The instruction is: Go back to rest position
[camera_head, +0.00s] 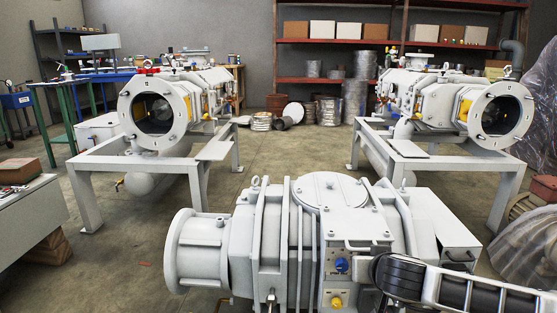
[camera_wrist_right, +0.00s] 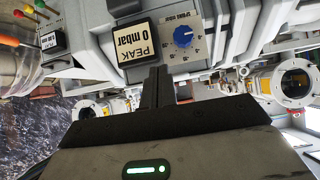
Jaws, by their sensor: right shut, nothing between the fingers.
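The grey-white vacuum pump (camera_head: 300,235) stands in the front middle of the head view. Its panel carries a blue knob (camera_head: 341,265) and a yellow knob (camera_head: 336,302). My right arm comes in from the lower right, and its dark wrist end is just right of the panel. In the right wrist view my right gripper (camera_wrist_right: 157,76) has its black fingers together, with nothing between them. Beyond the fingers show the blue knob (camera_wrist_right: 183,37) on its dial and a display reading PEAK 0 mbar (camera_wrist_right: 136,41). The fingers look apart from the knob. My left gripper is not in view.
Two similar pumps stand on grey frames at the back left (camera_head: 155,108) and back right (camera_head: 497,115). A grey table (camera_head: 30,215) is at the left edge. Plastic-wrapped goods (camera_head: 530,245) are at the right. The floor (camera_head: 270,160) behind the front pump is clear.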

